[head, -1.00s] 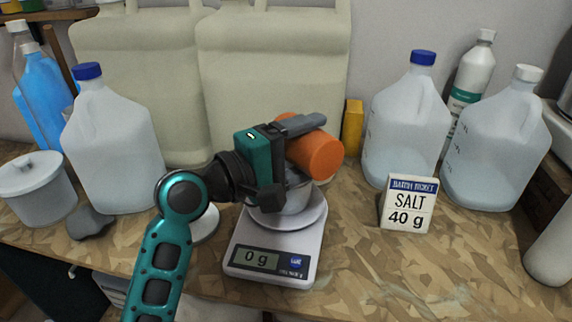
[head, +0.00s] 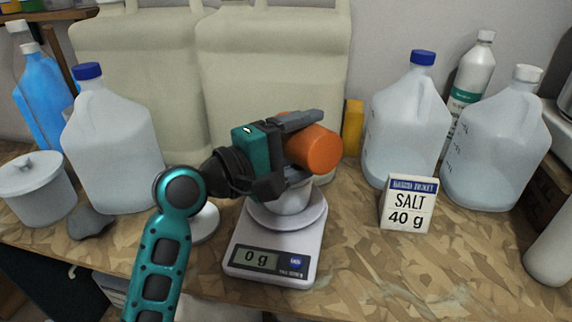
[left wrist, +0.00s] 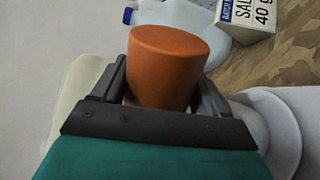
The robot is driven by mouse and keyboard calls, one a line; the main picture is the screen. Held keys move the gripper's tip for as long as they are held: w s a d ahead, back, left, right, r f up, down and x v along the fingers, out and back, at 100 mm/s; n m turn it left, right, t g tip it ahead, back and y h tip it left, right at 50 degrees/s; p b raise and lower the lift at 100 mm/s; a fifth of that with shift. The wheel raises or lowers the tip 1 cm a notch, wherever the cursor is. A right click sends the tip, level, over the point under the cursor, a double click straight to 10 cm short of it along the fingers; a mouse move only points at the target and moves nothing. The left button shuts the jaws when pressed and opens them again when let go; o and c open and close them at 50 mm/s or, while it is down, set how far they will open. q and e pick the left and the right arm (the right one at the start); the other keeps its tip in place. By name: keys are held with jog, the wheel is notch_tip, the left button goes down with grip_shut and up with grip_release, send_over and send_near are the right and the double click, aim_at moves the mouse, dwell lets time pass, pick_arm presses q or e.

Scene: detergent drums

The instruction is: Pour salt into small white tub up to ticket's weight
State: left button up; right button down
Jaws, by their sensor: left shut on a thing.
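My left gripper (head: 284,152) is shut on an orange cylindrical container (head: 315,149), held tilted on its side above the scale. In the left wrist view the orange container (left wrist: 168,68) sits between the two fingers. The small white tub (head: 291,200) stands on the scale's round pan, partly hidden below the gripper. The scale (head: 272,245) reads 0 g. The ticket (head: 408,203) stands to the right and reads SALT 40 g; part of it also shows in the left wrist view (left wrist: 247,16). No falling salt is visible. My right gripper is not in view.
White jugs stand at left (head: 112,150) and right (head: 405,125). Large beige canisters (head: 270,85) stand behind the scale. A lidded white pot (head: 38,188) and a dark grey lump (head: 90,223) are at left. The bench right of the scale is clear up to the ticket.

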pick_arm(q)
jog(key=shift+w+a+r+n, duration=0.2)
jog(key=shift+w+r+n, duration=0.15)
jog(key=shift+n, duration=0.55)
dwell(2.7)
